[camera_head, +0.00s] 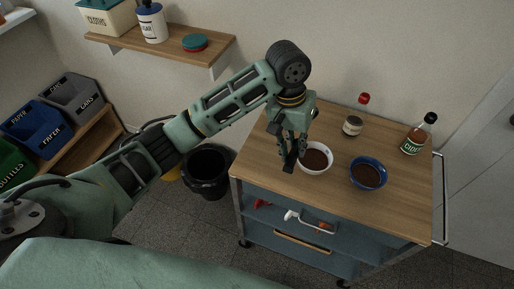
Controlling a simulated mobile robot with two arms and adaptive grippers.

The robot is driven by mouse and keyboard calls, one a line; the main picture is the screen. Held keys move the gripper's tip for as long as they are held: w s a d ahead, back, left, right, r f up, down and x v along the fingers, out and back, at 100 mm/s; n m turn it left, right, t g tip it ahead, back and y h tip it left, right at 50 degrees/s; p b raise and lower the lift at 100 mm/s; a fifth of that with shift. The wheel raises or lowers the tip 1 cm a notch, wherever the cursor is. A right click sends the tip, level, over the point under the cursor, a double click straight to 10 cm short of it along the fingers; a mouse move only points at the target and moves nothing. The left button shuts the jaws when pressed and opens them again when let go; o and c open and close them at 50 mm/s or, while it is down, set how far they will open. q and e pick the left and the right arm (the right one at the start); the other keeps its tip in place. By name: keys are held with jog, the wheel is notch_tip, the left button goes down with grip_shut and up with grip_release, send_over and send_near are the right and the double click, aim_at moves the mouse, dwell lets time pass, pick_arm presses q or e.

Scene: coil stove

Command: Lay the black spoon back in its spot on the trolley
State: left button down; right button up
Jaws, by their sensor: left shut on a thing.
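My left gripper (291,150) comes in from the left and points down over the left part of the trolley's wooden top (259,160). It is shut on a dark, narrow thing that looks like the black spoon (288,167). The spoon is mostly hidden by the fingers, and I cannot tell whether it touches the top. A white bowl (328,164) with brown contents is just right of the fingers. A blue bowl (384,178) with similar brown contents stands farther right. My right gripper is not in view.
A red-capped jar (352,124) and a cider bottle (416,136) stand toward the back of the trolley. A black bucket (207,170) stands left of the trolley. A wall shelf (185,52) is behind my left arm.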

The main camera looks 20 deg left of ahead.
pick_arm(q)
jog(key=a+f, duration=0.2)
jog(key=a, duration=0.2)
jog(key=p, duration=0.2)
send_over(263, 160)
jog(key=f, duration=0.3)
jog(key=shift+a+f, duration=0.25)
jog(key=shift+f, duration=0.1)
jog(key=shift+w+a+f, duration=0.1)
jog(key=shift+a+f, duration=0.05)
jog(key=shift+f, duration=0.05)
notch_tip(263, 160, down, 3)
jog(key=shift+f+p, duration=0.1)
jog(key=shift+p, duration=0.4)
jog(key=shift+f, duration=0.35)
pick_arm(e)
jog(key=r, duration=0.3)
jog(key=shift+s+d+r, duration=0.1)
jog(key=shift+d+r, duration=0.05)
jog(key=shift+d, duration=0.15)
pick_arm(q)
jog(key=shift+f, duration=0.1)
jog(key=c, duration=1.6)
grip_release()
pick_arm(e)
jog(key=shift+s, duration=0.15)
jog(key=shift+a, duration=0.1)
